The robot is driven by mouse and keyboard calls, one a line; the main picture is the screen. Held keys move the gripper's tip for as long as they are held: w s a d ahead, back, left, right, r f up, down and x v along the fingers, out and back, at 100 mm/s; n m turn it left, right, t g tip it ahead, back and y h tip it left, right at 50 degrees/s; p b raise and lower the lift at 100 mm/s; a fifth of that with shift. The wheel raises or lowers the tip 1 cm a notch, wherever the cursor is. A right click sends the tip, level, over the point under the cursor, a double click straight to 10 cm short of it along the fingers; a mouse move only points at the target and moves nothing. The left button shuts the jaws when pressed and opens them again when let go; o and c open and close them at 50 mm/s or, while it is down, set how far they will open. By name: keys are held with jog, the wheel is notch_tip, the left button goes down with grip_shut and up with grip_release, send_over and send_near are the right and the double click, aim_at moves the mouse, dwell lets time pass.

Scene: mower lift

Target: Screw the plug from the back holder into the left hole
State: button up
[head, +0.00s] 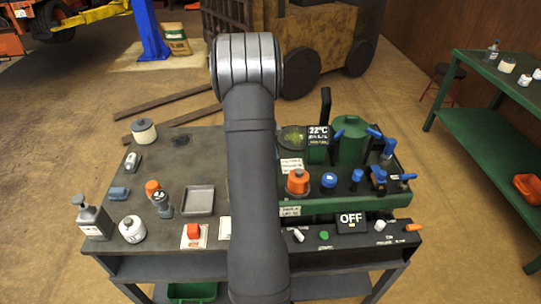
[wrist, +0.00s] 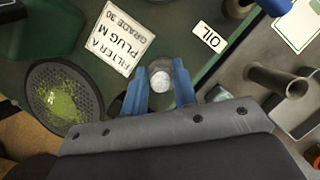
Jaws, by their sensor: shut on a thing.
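In the wrist view my gripper (wrist: 160,88) has two blue fingers closed on a small round pale-grey thing, which looks like the plug (wrist: 160,78). It is seen end-on, and a greyish round shape shows around it. I cannot tell whether the plug is free or touching something below. In the head view my arm hides the gripper and the plug. I cannot make out the back holder or the left hole for certain in either view.
A label reading FILTER A, PLUG M (wrist: 122,37) and an OIL label (wrist: 209,37) lie near the fingers. A mesh dish (wrist: 64,97) is at left, a grey tube (wrist: 276,80) at right. The green machine carries an orange cap (head: 298,182), blue caps and a green tank (head: 350,142).

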jog(key=m+g+y, duration=0.1)
jog(key=m, duration=0.2)
jog(key=shift+m, duration=0.4)
jog(key=shift+m+y, duration=0.5)
jog(key=shift+m, duration=0.8)
jog(key=m+y, duration=0.1)
jog(key=m, duration=0.1)
jog(key=shift+m+g, duration=0.3)
jog(key=shift+g, duration=0.1)
jog(key=m+y, duration=0.1)
jog(key=m, duration=0.2)
jog(key=shift+m, duration=0.3)
jog(key=m+t+y, duration=0.1)
jog(key=m+y, duration=0.1)
jog(key=m, duration=0.2)
jog(key=shift+m+y, duration=0.3)
jog(key=shift+m, duration=0.9)
